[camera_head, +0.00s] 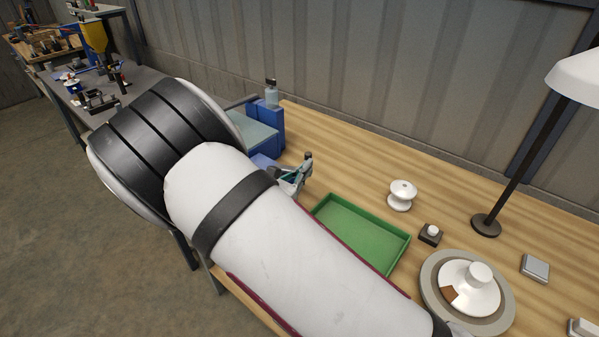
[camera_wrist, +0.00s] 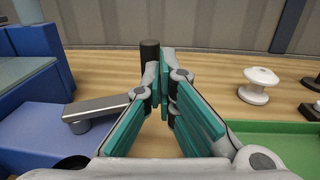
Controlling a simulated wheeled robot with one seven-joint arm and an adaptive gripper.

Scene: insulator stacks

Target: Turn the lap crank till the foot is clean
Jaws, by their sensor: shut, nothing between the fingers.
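The lap crank (camera_wrist: 100,108) is a flat grey arm with a dark upright handle (camera_wrist: 150,52), beside a blue machine body (camera_wrist: 45,125). My gripper (camera_wrist: 164,62) has its teal-padded fingers brought together with nothing between them. Its tips are at the handle, which shows just left of and behind them; I cannot tell whether they touch. In the head view my gripper (camera_head: 296,177) is beside the blue machine (camera_head: 268,125), and my arm hides most of the crank. A white insulator piece (camera_head: 474,283) with a brown patch sits on a round grey plate (camera_head: 428,286) at right.
A green tray (camera_head: 362,236) lies right of my gripper. Behind it stand a white spool-shaped insulator (camera_head: 402,193) and a small dark block with a white knob (camera_head: 431,234). A lamp (camera_head: 487,225) stands farther right. A grey wall runs behind the wooden bench (camera_head: 345,150).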

